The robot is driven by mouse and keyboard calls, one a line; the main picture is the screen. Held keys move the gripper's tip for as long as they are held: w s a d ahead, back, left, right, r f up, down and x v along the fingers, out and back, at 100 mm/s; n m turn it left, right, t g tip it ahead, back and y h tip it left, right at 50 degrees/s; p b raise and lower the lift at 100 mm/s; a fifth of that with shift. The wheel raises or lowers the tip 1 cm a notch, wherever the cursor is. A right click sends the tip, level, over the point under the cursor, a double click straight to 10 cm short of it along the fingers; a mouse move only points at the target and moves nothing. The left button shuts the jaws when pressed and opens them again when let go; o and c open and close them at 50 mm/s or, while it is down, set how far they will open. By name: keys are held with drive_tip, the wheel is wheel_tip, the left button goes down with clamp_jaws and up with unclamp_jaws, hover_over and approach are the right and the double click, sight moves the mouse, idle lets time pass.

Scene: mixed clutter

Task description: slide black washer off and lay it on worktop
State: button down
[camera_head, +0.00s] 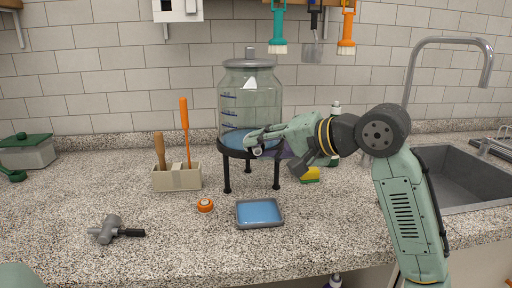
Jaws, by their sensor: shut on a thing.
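A large glass jar (250,100) with a grey lid and some blue liquid low inside stands on a black ring stand (230,153) with thin legs. My gripper (257,148) reaches in from the right to the low front of the jar, just above the stand's rim. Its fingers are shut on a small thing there. A small grey round part shows at the fingertips. I cannot make out the black washer; my fingers hide much of this spot.
A blue-lined tray (259,213) lies on the speckled worktop (170,255) before the stand, with an orange-and-white round piece (205,205) to its left. A beige tool holder (177,179), a hammer-like tool (112,229) and a sink (460,175) are around. The front middle is clear.

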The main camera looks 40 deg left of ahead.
drive_tip(key=s+d, duration=0.4)
drive_tip(key=d, duration=0.1)
drive_tip(key=shift+s+d, duration=0.15)
drive_tip(key=shift+s, duration=0.15)
idle(0.9)
drive_tip(key=s+a+f+n+t+h+p, duration=0.1)
drive_tip(key=s+a+f+t+h+p, duration=0.1)
drive_tip(key=s+a, duration=0.7)
drive_tip(key=s+a+f+n+t+h+p, duration=0.2)
drive_tip(key=s+a+f+h+p, duration=0.1)
drive_tip(key=s+a, duration=0.6)
drive_tip(key=s+a+f+n+t+h+p, duration=0.2)
drive_tip(key=s+a+f+p, duration=0.2)
drive_tip(key=s+a, duration=0.5)
drive_tip(key=shift+s+a+f+p, duration=0.15)
drive_tip(key=shift+s+p, duration=0.25)
drive_tip(key=shift+s, duration=1.15)
drive_tip(key=shift+s+a+p, duration=0.1)
drive_tip(key=shift+s+p, duration=0.3)
drive_tip(key=shift+s, duration=1.15)
drive_tip(key=shift+f, duration=0.3)
drive_tip(key=shift+f, duration=0.1)
